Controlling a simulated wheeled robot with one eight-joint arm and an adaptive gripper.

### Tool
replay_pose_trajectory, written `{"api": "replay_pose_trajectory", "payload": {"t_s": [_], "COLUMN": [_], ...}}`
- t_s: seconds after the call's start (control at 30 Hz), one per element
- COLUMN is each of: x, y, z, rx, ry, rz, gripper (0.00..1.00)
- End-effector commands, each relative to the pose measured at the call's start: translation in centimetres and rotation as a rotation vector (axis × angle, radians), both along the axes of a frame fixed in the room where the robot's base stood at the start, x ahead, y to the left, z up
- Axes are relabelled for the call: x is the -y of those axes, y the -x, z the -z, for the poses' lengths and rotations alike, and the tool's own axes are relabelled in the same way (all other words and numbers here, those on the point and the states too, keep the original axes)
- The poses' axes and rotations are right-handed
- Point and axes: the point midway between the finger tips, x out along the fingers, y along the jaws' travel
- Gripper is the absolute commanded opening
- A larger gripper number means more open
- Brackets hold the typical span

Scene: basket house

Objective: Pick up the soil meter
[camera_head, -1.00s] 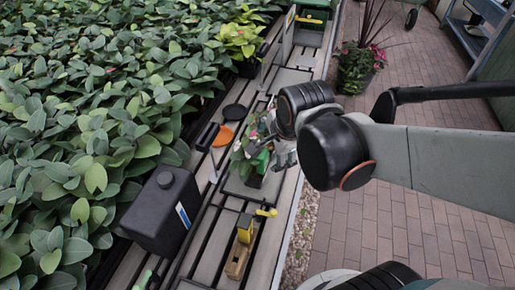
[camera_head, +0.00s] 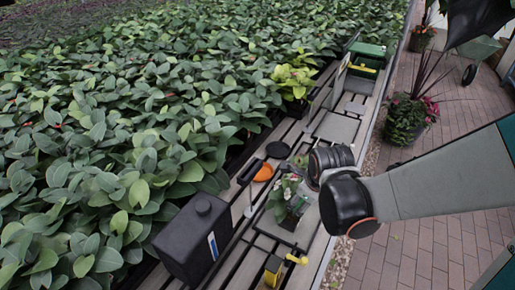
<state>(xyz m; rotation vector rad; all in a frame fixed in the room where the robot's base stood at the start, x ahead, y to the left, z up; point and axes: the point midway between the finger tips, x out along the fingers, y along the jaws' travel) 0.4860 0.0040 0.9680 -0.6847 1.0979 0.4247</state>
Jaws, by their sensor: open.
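What looks like the soil meter (camera_head: 250,172) lies on the slatted bench, with a dark oblong head and a thin pale probe running down from it. It is left of the orange disc. My gripper (camera_head: 299,203) is over the bench to the right of the meter, beside a small leafy plant with pink flowers (camera_head: 280,194). Its fingers are small and partly lost against the plant, and they look open and empty. The gripper is apart from the meter, with the orange disc and plant between them in the picture.
A black jug (camera_head: 193,240) stands at the bench's near left. An orange disc (camera_head: 264,172) and a black disc (camera_head: 278,150) lie near the meter. A yellow-topped tool (camera_head: 274,268) is at the front. Dense foliage (camera_head: 110,150) borders the left; brick paving (camera_head: 425,240) lies right.

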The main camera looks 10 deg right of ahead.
Motion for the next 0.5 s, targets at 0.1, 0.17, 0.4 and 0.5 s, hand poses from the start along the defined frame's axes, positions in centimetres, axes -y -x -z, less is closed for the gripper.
{"api": "replay_pose_trajectory", "payload": {"t_s": [0.1,0.17,0.4,0.5], "x": [0.0,0.0,0.2,0.5], "y": [-0.7,-0.9,-1.3,-1.8], "z": [1.5,1.8,2.8,4.0], "rx": [0.000,0.000,0.000,0.000], "ry": [0.000,0.000,0.000,0.000], "rz": [0.000,-0.001,0.000,0.001], "gripper": [0.79,0.79,0.79,0.79]}}
